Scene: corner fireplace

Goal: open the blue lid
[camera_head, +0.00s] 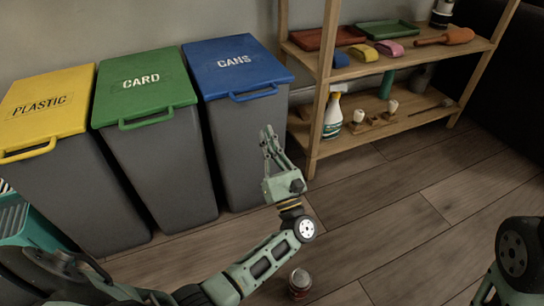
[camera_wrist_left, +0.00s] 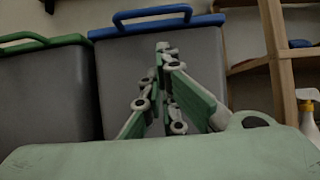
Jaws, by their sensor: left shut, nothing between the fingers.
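The blue lid (camera_head: 234,62), marked CANS, lies closed on a tall grey bin (camera_head: 250,145) in the head view. Its blue handle (camera_head: 253,93) sticks out at the front edge. In the left wrist view the handle (camera_wrist_left: 152,15) shows above the fingers. My left gripper (camera_head: 268,132) is shut and empty. It is in front of the grey bin, below the handle and apart from it, with its fingertips pointing up. In the left wrist view the gripper's fingertips (camera_wrist_left: 162,48) meet. Of my right arm only a part shows at the lower right; its gripper cannot be made out.
A green-lidded bin (camera_head: 144,84) and a yellow-lidded bin (camera_head: 45,105) stand to the left. A wooden shelf (camera_head: 400,60) with trays, sponges and a spray bottle (camera_head: 333,112) stands close on the right.

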